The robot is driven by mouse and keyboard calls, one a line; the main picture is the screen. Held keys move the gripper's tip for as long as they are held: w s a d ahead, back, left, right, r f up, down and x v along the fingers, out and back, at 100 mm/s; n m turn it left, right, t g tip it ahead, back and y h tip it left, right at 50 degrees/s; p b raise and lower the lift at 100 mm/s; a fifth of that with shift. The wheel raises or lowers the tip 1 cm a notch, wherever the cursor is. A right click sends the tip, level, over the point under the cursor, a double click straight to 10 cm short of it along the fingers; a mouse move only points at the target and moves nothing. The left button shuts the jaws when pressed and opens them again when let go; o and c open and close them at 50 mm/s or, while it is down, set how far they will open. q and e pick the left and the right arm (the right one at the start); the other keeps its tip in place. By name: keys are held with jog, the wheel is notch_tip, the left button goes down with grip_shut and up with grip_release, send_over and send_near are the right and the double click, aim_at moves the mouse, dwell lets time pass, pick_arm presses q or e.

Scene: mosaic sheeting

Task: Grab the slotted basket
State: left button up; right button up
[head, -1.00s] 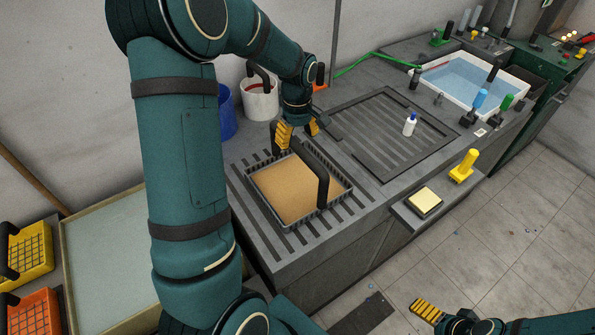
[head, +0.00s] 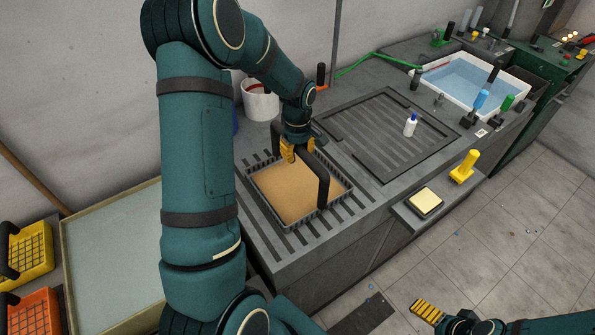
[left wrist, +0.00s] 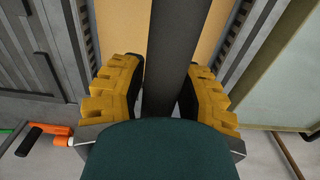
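The slotted basket (head: 318,211) is a grey, square tray with slotted walls, a tan bottom and a tall black arched handle (head: 323,180). It sits on the ribbed left part of the grey counter. My left gripper (head: 297,151) is above the basket at the handle's top bar. In the left wrist view, its yellow fingers (left wrist: 163,95) stand on either side of the black bar (left wrist: 172,40), and they look open, with contact not clear. The basket's slotted wall (left wrist: 238,32) also shows there. My right gripper (head: 427,311) is low at the bottom right, away from the basket.
A white bucket (head: 261,103) stands behind the basket, with a blue one partly hidden by my arm. A white bottle (head: 410,125) stands on the ribbed drain board (head: 385,140). A yellow-handled tool (head: 465,166) and a sponge (head: 424,202) are on the front ledge.

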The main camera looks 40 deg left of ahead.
pick_arm(q)
grip_shut()
jog(key=shift+r, duration=0.2)
